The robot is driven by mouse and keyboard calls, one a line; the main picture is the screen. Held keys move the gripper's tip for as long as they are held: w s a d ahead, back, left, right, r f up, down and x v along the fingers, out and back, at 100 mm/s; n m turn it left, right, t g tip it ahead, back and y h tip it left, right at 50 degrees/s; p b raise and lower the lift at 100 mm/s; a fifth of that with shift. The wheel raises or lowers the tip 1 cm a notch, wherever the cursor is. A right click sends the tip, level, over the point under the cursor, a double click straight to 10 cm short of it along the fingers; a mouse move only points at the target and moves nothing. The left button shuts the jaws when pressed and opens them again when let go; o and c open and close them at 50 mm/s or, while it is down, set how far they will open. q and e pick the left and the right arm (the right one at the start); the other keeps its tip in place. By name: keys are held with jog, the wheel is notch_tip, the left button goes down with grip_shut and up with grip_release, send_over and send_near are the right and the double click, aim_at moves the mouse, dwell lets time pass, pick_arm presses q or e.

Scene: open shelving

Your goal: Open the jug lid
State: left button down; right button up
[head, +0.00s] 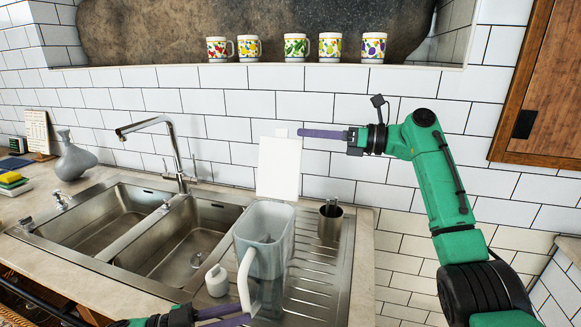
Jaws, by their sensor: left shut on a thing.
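The jug (264,245) is a translucent grey pitcher standing on the ribbed drainboard, with a white handle (245,280) toward me. Its flat white lid (278,168) stands upright at the jug's far edge, so the jug's mouth is uncovered. My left gripper (248,312) is at the bottom of the view, shut on the lower part of the handle. My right gripper (300,132) reaches in from the right, with its purple fingertips beside the small tab on the lid's top edge. Its fingers show side-on, so I cannot tell whether they are apart or touch the lid.
A steel cup (330,220) stands right of the jug and a small white bottle (217,281) stands left of it. The double sink (120,225) and faucet (158,130) are at left. Several mugs (295,47) line the ledge above. The tiled wall is close behind.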

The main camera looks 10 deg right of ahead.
send_over(279, 164)
jog(key=w+d, duration=0.2)
jog(key=d, duration=0.1)
jog(key=shift+a, duration=0.25)
grip_shut()
dwell(0.9)
